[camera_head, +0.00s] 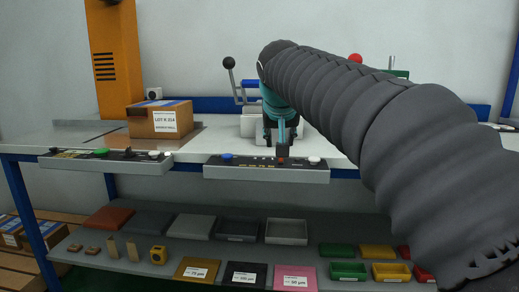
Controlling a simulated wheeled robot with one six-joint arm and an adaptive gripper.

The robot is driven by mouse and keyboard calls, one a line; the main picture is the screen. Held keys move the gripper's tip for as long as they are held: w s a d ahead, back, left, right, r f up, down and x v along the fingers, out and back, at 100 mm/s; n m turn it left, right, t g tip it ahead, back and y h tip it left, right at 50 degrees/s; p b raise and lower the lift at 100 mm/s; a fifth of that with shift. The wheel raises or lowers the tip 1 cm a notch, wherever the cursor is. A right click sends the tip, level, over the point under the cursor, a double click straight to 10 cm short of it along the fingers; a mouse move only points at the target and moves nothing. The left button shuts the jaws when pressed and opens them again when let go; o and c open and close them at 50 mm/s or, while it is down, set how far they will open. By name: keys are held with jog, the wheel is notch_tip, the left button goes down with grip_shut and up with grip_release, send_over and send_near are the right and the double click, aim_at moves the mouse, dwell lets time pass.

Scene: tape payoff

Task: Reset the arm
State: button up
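My arm, in a dark grey ribbed sleeve, reaches from the lower right of the head view to the middle of the bench. My gripper (282,150) hangs at its end, pointing down, just above or behind the right control panel (240,172). Its fingertips are small and dark, so I cannot tell whether they are apart or closed, or whether they touch the panel. The panel carries a blue button, a red one right under the gripper and a white one. The sleeve hides much of the bench's right side.
A cardboard box (160,119) stands left on the white bench (95,137). A left control panel (105,163) sits on the front edge. A machine with a black-knobbed lever (229,63) is behind my gripper. The lower shelf (130,263) holds trays, coloured bins and a yellow tape measure (158,255).

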jog(key=s+d+f+g, duration=0.1)
jog(key=s+d+f, duration=0.3)
jog(key=s+f, duration=0.9)
jog(key=s+d+f+g+y, duration=0.1)
jog(key=s+d+f, duration=0.3)
jog(key=s+f, duration=0.9)
jog(key=s+g, duration=0.1)
jog(key=s, duration=0.3)
jog(key=shift+s+f, duration=0.15)
jog(key=shift+s, duration=0.2)
